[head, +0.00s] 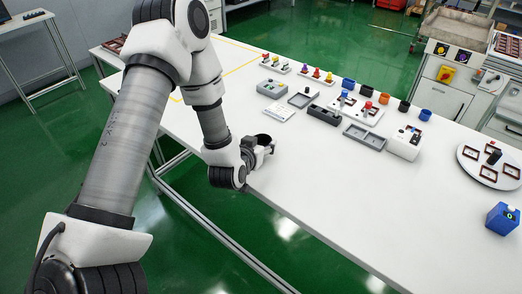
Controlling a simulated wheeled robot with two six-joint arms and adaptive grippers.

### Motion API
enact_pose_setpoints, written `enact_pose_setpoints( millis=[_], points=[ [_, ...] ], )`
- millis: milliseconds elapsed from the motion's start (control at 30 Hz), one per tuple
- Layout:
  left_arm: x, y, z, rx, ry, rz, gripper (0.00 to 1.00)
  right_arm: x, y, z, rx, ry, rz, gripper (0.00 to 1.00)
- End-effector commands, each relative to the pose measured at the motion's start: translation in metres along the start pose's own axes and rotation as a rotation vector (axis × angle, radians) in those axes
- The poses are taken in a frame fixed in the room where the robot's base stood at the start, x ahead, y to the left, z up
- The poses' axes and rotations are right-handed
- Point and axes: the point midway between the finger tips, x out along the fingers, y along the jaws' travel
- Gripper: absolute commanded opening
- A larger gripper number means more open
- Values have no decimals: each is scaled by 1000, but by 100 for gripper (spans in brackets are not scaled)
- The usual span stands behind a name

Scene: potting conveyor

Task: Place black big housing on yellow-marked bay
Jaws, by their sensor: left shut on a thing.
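My left gripper (268,149) is low over the near left edge of the white table. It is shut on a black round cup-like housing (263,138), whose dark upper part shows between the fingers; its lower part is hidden. Whether it touches the table I cannot tell. The yellow-marked bay (240,69) is a yellow outline at the table's far left end, behind my left arm. My arm hides part of the outline. My right gripper is not in view.
Several small cups, including a black one (404,106) and an orange one (384,98), stand in a row towards the back. Grey trays (364,137) and a white box (404,145) stand mid-table. A round white plate (490,181) and blue block (502,218) are right. The near table strip is clear.

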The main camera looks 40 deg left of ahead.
Motion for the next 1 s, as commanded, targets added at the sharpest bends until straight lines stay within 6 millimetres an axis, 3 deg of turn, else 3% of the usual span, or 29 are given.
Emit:
enact_pose_setpoints(
  millis=[133, 467, 500, 567, 1000],
  points=[
    [8, -1, 23, 2, -4, 1, 30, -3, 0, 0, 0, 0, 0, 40],
    [11, -2, 28, 1, -1, 1, 30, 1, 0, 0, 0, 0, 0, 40],
    [11, -2, 28, 1, -1, 1, 58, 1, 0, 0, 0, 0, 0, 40],
    [10, -2, 27, 1, -1, 1, 80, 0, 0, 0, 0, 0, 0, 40],
    [3, -2, 25, -1, -2, 0, 80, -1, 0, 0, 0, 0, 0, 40]
  ],
)
